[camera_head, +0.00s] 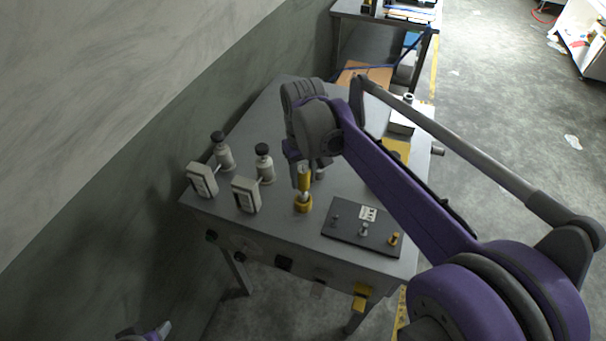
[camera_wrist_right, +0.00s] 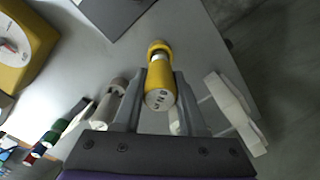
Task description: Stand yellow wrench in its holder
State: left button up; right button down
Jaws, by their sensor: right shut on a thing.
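The yellow wrench (camera_head: 304,178) is upright, with a yellow handle above a pale shaft. In the right wrist view its marked round end (camera_wrist_right: 160,99) faces the camera. My right gripper (camera_head: 301,166) is shut on the handle from above; its fingers (camera_wrist_right: 160,105) lie on both sides. Below the shaft is a yellow ring-shaped base (camera_head: 303,204) at the table top, also seen beyond the handle (camera_wrist_right: 158,47). It looks like the holder; I cannot tell whether the shaft is seated in it. Part of my left gripper (camera_head: 157,333) shows at the bottom edge, its fingers unclear.
The grey table (camera_head: 290,232) stands along the wall. Two bottles (camera_head: 222,152) (camera_head: 264,164) and two pale boxes (camera_head: 202,180) (camera_head: 246,195) are left of the wrench. A dark plate (camera_head: 343,229) with small fittings is at right. A yellow item (camera_head: 397,149) lies behind my arm.

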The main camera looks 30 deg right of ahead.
aim_at(303, 185)
jog(key=shift+f+b, duration=0.85)
jog(key=shift+f, duration=0.85)
jog(key=shift+c, duration=2)
grip_release()
jog(key=shift+r, duration=0.1)
notch_tip(303, 185, up, 11)
jog(key=shift+f+p, duration=0.15)
jog(key=shift+p, duration=0.25)
